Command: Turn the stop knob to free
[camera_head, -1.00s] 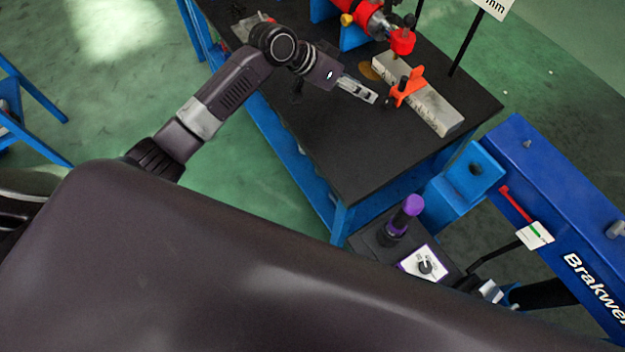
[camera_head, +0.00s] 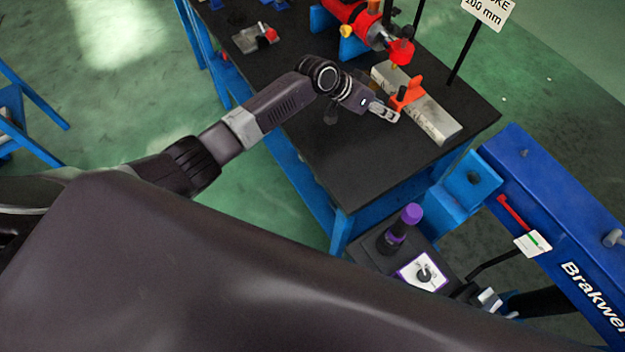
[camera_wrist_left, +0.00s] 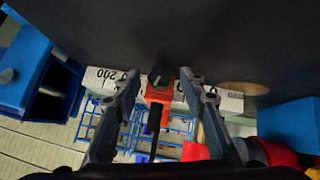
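The orange stop (camera_head: 411,92) sits on the grey scale rail (camera_head: 436,121) on the black bench. A small dark knob (camera_head: 402,92) shows at its near side in the head view. In the left wrist view, the orange stop (camera_wrist_left: 158,93) lies between the finger lines, with a dark part at its top; the knob's pointing is too small to tell. My left gripper (camera_head: 386,113) is just left of the stop. In the wrist view the left gripper (camera_wrist_left: 162,78) has its two fingers spread on either side of the stop, with no visible contact. My right gripper is not in view.
A red cylinder (camera_head: 352,15) on blue supports stands behind the rail. A signpost (camera_head: 461,55) rises at the rail's back right. A blue crane beam (camera_head: 560,230) and a panel with a dial (camera_head: 423,273) are at lower right. The bench front (camera_head: 365,170) is clear.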

